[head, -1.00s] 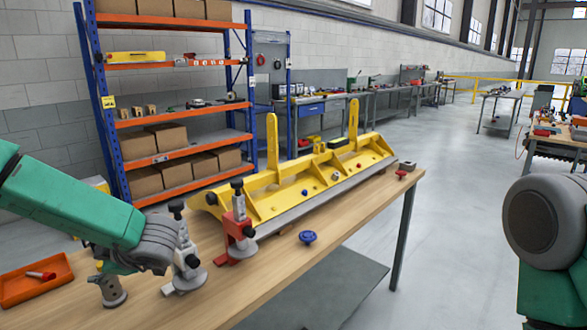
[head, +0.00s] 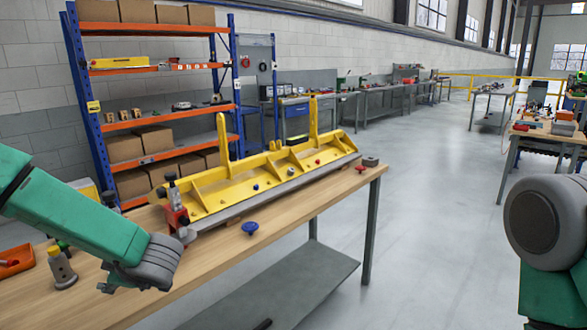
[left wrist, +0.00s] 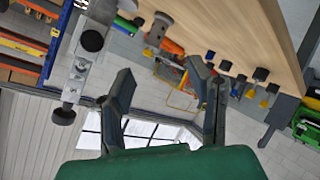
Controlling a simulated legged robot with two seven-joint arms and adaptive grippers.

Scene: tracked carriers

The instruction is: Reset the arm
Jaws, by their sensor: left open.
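My left arm comes in from the left in the head view, low over the near left part of the wooden workbench (head: 335,190). My left gripper (left wrist: 160,75) is open in the left wrist view, its two dark fingers apart with nothing between them. In the head view the gripper end is mostly hidden below the grey wrist. A metal clamp (left wrist: 82,65) shows beside the left finger in the left wrist view. My right gripper is not in view; only a green and grey part of my right arm shows at the right edge.
A yellow ribbed bracket (head: 240,185) lies along the bench, with a red clamp (head: 176,218) at its near end. A blue knob (head: 250,228) lies in front. A grey post (head: 62,270) and an orange tray (head: 14,262) are at left. Open floor lies to the right.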

